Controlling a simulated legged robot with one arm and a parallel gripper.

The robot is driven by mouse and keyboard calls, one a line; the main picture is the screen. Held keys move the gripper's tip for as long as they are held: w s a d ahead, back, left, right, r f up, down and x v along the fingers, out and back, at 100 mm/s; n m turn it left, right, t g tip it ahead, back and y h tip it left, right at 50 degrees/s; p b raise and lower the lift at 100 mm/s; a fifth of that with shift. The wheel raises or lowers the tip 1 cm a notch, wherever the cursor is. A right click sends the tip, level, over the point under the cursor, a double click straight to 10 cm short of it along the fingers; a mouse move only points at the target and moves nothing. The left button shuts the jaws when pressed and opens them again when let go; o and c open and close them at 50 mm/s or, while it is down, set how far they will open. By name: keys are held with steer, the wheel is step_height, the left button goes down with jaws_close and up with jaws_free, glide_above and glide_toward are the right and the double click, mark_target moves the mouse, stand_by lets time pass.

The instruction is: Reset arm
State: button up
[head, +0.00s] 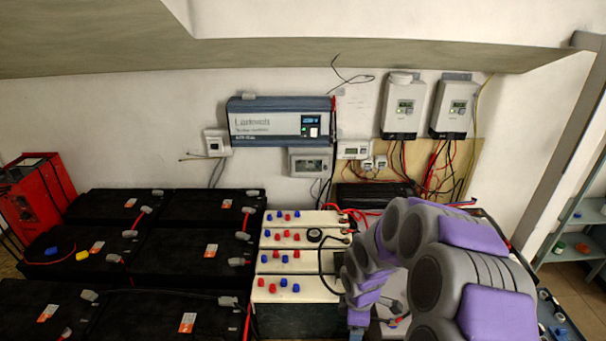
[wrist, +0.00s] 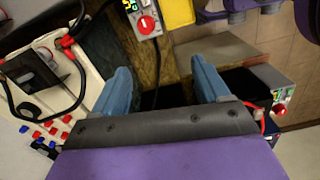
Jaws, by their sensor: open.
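My purple and grey arm (head: 440,260) shows in the head view at the lower right, bent over the area right of the white-topped batteries (head: 290,257). In the wrist view my gripper (wrist: 161,72) has two blue fingers spread wide apart, with nothing between them. A red knob on a small device (wrist: 147,25) lies beyond the fingertips. Black and red cables with a pale battery top (wrist: 85,95) lie left of the fingers. In the head view the gripper's fingers are not clearly visible.
Black batteries (head: 195,253) fill the left side. A red charger (head: 32,192) stands at far left. A blue inverter (head: 280,122) and two white controllers (head: 403,108) hang on the wall above loose cables. Blue shelving (head: 580,225) stands at right, with some bare floor below.

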steer(key=s+r+m, duration=0.5)
steer(key=s+r, duration=0.2)
steer(key=r, duration=0.3)
steer(key=s+r+m+g, duration=0.1)
steer(key=s+r+m, duration=0.4)
steer(key=s, duration=0.6)
steer(key=s+r+m, duration=0.6)
steer(key=s, duration=0.6)
steer(key=shift+g, duration=0.4)
steer(key=shift+w+d, duration=0.1)
